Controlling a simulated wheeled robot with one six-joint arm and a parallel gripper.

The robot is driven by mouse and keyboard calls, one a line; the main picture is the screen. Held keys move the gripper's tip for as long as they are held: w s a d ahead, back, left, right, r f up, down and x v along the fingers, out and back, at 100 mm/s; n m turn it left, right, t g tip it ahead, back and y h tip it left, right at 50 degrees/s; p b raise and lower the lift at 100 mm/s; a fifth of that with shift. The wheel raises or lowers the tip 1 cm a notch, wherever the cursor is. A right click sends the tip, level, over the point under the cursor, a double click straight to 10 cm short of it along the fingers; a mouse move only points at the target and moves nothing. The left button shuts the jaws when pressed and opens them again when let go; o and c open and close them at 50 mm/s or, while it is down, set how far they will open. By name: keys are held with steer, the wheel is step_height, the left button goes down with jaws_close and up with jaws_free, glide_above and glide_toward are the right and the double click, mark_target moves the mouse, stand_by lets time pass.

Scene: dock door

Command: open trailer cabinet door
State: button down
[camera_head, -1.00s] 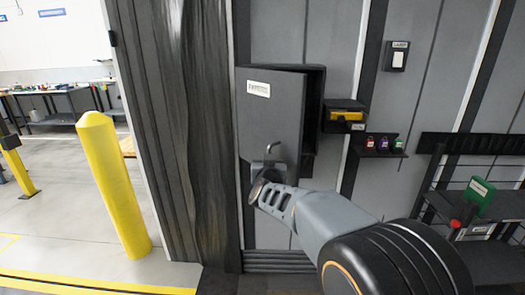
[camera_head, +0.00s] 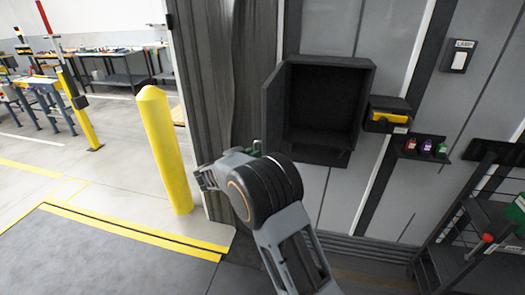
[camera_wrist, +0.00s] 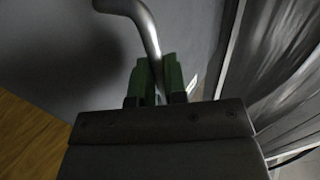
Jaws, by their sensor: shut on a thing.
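The trailer cabinet (camera_head: 326,105) is a dark grey box on the wall in the head view. Its door (camera_head: 277,100) stands swung wide open to the left, seen nearly edge-on, and the dark interior looks empty. In the wrist view the metal door handle (camera_wrist: 147,28) runs down between the green fingers of my gripper (camera_wrist: 157,80). My gripper is shut on this handle, in front of the door's grey face (camera_wrist: 60,45).
Right of the cabinet are a yellow-and-black case (camera_head: 388,115), a small rack of padlocks (camera_head: 425,147) and a dark cart (camera_head: 470,235). The floor (camera_head: 130,262) at the lower left is clear.

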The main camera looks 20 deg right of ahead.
steer(key=shift+w+a+r, duration=0.2)
steer(key=shift+w+a, duration=0.25)
steer(key=shift+w, duration=0.2)
steer(key=c, duration=1.6)
jaws_free()
steer(key=o, duration=0.3)
steer(key=shift+w+d+f, duration=0.1)
steer(key=shift+d, duration=0.15)
steer(key=shift+o, duration=0.6)
steer(key=shift+a, duration=0.1)
steer(key=b+v, duration=0.2)
steer(key=v, duration=1.2)
